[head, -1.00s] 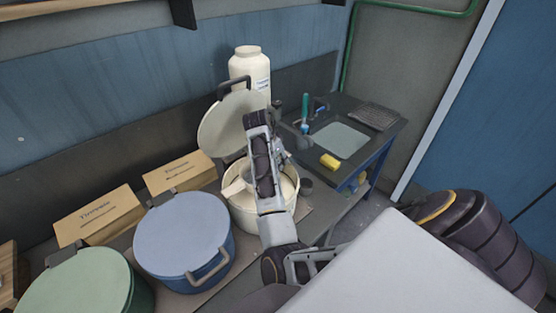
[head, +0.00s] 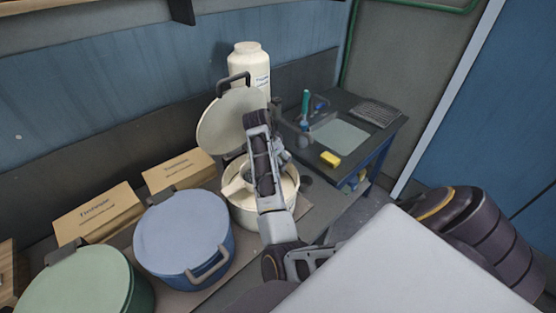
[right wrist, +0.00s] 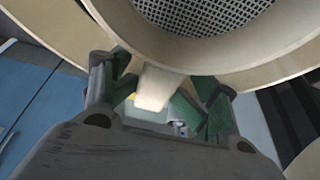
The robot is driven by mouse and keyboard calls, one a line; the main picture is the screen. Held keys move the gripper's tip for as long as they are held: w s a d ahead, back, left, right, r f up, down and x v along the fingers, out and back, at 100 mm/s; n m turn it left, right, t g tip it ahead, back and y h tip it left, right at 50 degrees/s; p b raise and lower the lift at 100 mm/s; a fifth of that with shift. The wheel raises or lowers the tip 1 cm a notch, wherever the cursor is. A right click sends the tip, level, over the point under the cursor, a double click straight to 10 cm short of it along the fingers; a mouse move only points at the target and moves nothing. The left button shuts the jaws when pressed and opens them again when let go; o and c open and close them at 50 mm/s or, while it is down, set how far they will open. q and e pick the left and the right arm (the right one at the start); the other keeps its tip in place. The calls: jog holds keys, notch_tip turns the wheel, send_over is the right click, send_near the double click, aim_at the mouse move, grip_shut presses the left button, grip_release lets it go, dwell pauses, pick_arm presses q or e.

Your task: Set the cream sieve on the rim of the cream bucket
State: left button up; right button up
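The cream bucket (head: 262,217) stands on the counter, its mouth partly hidden by my right arm. A cream piece of the sieve (head: 236,187) shows at the bucket's mouth in the head view; whether it rests on the rim is hard to tell. In the right wrist view the sieve's round rim and grey mesh (right wrist: 222,14) fill the top. Its short handle tab (right wrist: 155,89) lies between the fingers of my right gripper (right wrist: 163,92). The green finger pads look spread, with a gap left of the tab. My left gripper is out of view.
A cream lid (head: 231,119) stands upright behind the bucket, before a white bottle (head: 248,65). A blue lidded bucket (head: 184,240) and a green one (head: 75,285) stand left. Two boxes (head: 98,213) lie behind. A yellow sponge (head: 330,159) lies by the sink (head: 341,138).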

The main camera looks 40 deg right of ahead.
jog(key=shift+r, duration=0.1)
jog(key=shift+w+d+r, duration=0.1)
jog(key=shift+r, duration=4.85)
